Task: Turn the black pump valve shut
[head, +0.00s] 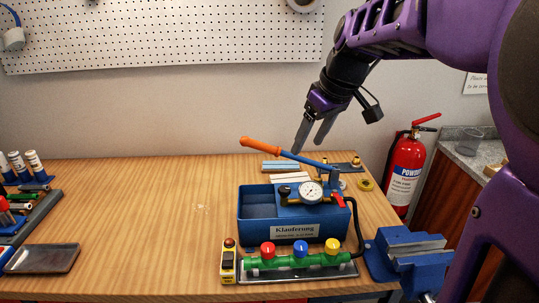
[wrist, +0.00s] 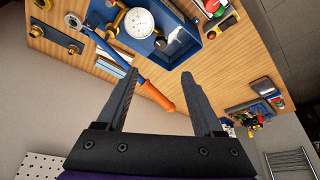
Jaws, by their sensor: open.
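The pump is a blue tank (head: 258,204) on the bench with a white round gauge (head: 311,191) and a blue lever ending in an orange handle (head: 262,145). A red handle (head: 338,200) sits right of the gauge. A small dark part (head: 285,191) left of the gauge may be the black valve; its turn position is too small to read. My gripper (head: 308,147) is open and empty, above and behind the pump, apart from it. In the wrist view the gauge (wrist: 138,23) and orange handle (wrist: 158,97) lie beyond my open fingers.
The raised lever crosses above the tank's rear. A green manifold (head: 300,262) with red, blue and yellow knobs stands in front. A blue vise (head: 408,256) is at the bench's right edge, and a fire extinguisher (head: 405,170) stands beyond. The bench's left-middle is mostly clear.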

